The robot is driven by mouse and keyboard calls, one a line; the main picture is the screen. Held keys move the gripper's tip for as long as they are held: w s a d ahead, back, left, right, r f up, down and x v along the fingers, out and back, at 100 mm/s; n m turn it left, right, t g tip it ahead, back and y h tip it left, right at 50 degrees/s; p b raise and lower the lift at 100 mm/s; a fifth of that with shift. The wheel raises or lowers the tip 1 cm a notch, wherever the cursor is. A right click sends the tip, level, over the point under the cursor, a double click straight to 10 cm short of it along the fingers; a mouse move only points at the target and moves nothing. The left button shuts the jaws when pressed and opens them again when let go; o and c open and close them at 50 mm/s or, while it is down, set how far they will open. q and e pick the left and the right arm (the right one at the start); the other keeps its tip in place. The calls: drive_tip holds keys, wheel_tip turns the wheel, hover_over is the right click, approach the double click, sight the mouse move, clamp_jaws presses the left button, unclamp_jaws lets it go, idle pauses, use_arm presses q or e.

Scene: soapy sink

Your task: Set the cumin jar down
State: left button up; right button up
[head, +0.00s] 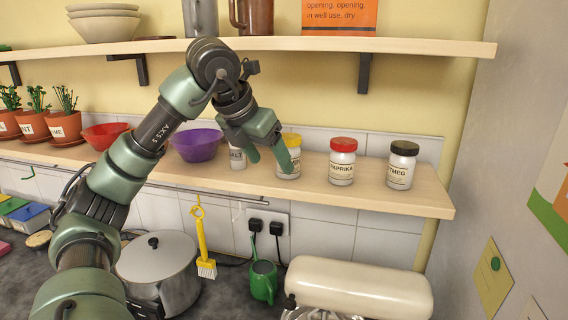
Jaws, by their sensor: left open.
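A glass jar with a yellow lid (291,141) stands upright on the lower wooden shelf (400,198); its label is mostly hidden and I cannot read it, and it is the likely cumin jar. My left gripper (268,160) is open at this jar. One green finger overlaps the jar's left front and the other is to its left; I cannot tell whether they touch it. My right gripper is not in view.
A salt jar (238,158) stands left of the gripper, partly hidden. A paprika jar (342,162) and a nutmeg jar (401,166) stand to the right. Purple (197,145) and red (104,135) bowls sit further left. An upper shelf (420,47) hangs above.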

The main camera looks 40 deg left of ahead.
use_arm(q)
drive_tip(key=s, duration=0.1)
drive_tip(key=s+b, duration=0.1)
drive_tip(key=s, duration=0.3)
drive_tip(key=shift+s+d+b, duration=0.15)
drive_tip(key=shift+d+b, duration=0.15)
drive_tip(key=shift+d, duration=0.05)
